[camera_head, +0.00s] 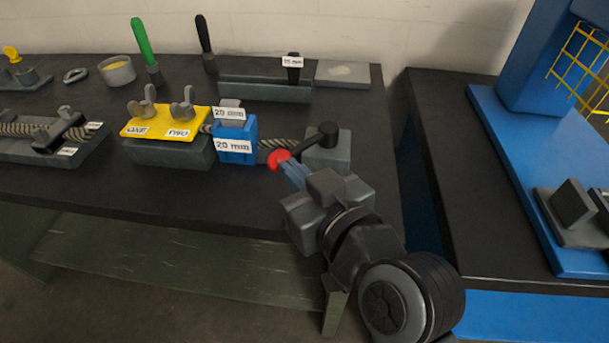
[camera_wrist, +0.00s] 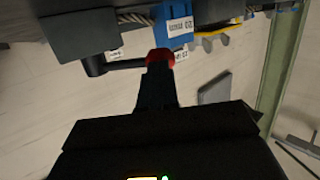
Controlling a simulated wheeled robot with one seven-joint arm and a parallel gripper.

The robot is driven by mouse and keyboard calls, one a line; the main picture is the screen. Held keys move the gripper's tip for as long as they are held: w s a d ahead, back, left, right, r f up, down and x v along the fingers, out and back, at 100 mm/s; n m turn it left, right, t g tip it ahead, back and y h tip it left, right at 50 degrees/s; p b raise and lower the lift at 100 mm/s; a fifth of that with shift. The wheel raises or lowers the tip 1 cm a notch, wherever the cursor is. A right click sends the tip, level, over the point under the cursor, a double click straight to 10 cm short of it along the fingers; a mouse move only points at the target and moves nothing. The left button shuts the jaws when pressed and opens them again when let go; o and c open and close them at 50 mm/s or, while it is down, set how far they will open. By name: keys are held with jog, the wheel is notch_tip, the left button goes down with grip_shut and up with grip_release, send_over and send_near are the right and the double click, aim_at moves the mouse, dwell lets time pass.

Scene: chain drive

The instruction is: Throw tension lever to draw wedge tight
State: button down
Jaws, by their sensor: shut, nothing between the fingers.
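The tension lever (camera_head: 302,145) is a black arm on a dark pivot (camera_head: 328,130) above a grey block (camera_head: 327,154). It points left and toward me, ending in a red knob (camera_head: 278,160). My gripper (camera_head: 289,171) is shut and empty, its fingertips at or against the knob; exact contact is unclear. In the wrist view the fingers (camera_wrist: 157,82) partly cover the red knob (camera_wrist: 160,55), with the lever (camera_wrist: 126,64) running left to its pivot (camera_wrist: 93,66). A blue wedge block (camera_head: 236,137) labelled 20 mm sits around the rope (camera_head: 280,143), left of the lever.
A yellow plate (camera_head: 165,121) with wing nuts lies left of the blue block. A green-handled tool (camera_head: 144,46), a black-handled tool (camera_head: 205,40) and a cup (camera_head: 117,71) stand behind. A blue machine (camera_head: 510,120) stands on the right bench. The table front is clear.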

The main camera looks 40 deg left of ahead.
jog(key=shift+s+a+r+m+t+h+p, duration=0.1)
jog(key=shift+s+a+m+t+h+p, duration=0.1)
jog(key=shift+a+m+t+h+p, duration=0.55)
jog(key=shift+w+a+t+y+p, duration=0.1)
jog(key=shift+a+t+y+p, duration=0.25)
jog(key=shift+a, duration=1.45)
jog(key=shift+w+a, duration=0.25)
jog(key=shift+a, duration=0.45)
jog(key=shift+w+a, duration=0.2)
jog(key=shift+a, duration=0.65)
